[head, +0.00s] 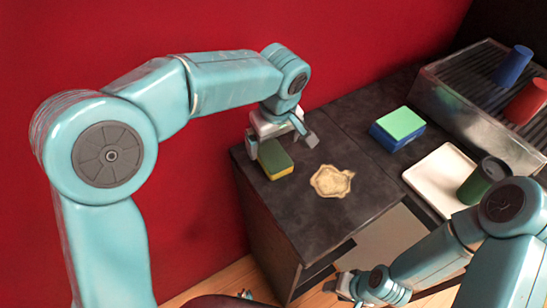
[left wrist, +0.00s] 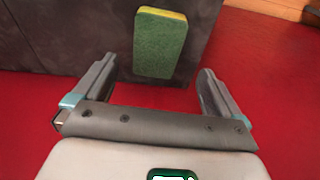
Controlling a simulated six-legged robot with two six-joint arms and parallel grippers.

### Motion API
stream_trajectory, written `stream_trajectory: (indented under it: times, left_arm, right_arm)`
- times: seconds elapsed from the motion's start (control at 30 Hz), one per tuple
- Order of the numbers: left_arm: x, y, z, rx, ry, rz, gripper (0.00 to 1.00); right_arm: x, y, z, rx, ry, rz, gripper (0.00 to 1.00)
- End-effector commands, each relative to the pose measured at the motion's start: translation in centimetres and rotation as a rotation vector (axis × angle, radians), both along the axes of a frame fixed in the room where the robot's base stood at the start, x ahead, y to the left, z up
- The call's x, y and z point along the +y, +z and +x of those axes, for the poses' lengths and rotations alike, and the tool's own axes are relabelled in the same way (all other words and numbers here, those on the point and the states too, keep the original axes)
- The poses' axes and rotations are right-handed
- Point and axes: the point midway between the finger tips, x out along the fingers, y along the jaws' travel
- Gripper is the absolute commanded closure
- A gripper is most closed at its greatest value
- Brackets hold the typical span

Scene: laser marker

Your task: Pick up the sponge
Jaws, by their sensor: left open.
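The sponge (head: 274,159), green on top with a yellow layer, lies near the left end of the dark counter. My left gripper (head: 283,144) is open and empty just above and behind it, with its fingers apart. In the left wrist view the sponge (left wrist: 160,45) shows ahead of the open left gripper (left wrist: 157,70), between the lines of the two fingers but beyond their tips. I see no contact. My right gripper (head: 343,287) is low at the bottom of the head view, in front of the counter, too small to judge.
Farther right are a green-and-blue block (head: 398,126), a white tray (head: 425,171) with a dark green can (head: 478,186), and a metal rack (head: 450,88) with a blue cup (head: 513,66) and a red cup (head: 527,101). A red wall stands behind.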

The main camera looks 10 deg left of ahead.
Motion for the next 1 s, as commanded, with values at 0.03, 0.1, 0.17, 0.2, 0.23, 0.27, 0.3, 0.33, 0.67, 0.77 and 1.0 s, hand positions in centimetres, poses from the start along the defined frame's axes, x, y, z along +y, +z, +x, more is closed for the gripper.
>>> stream_trajectory:
  times: [0.03,0.1,0.17,0.2,0.23,0.27,0.3,0.33,0.67,0.77,1.0]
  left_arm:
    - [0.0,-0.5,0.0,0.004,-0.001,0.001,0.01]
    - [0.0,-1.6,0.1,0.006,-0.001,0.002,0.01]
    - [-0.1,-2.6,0.2,0.005,0.0,0.002,0.01]
    - [-0.1,-3.3,0.3,0.006,0.0,0.002,0.01]
    - [-0.1,-3.8,0.4,0.005,0.0,0.001,0.01]
    - [0.0,-4.2,0.4,0.005,0.0,0.001,0.01]
    - [0.0,-4.5,0.5,0.004,-0.001,0.001,0.01]
    - [0.0,-4.7,0.6,0.003,-0.001,0.0,0.01]
    - [0.0,-5.0,0.6,0.001,-0.001,-0.001,0.24]
    - [0.0,-5.0,0.6,0.001,-0.001,-0.001,0.56]
    - [0.0,-5.0,0.6,0.001,-0.001,-0.001,0.6]
  right_arm:
    - [0.0,0.2,0.0,0.0,0.0,0.0,0.57]
    - [0.0,0.4,0.0,0.0,-0.001,0.0,0.57]
    - [0.0,0.7,0.0,0.0,-0.001,0.0,0.57]
    - [0.0,0.7,0.0,0.0,-0.001,0.0,0.57]
    - [0.0,0.7,0.0,0.0,-0.001,0.0,0.57]
    - [0.0,0.7,0.0,0.0,-0.001,0.0,0.57]
    - [0.0,0.8,0.0,0.0,0.0,0.0,0.57]
    - [0.0,0.8,0.0,0.0,0.0,0.0,0.57]
    - [0.0,0.7,0.0,0.0,-0.001,0.0,0.57]
    - [0.0,0.7,0.0,0.0,0.0,0.0,0.57]
    - [0.0,0.7,0.0,0.0,-0.001,0.0,0.57]
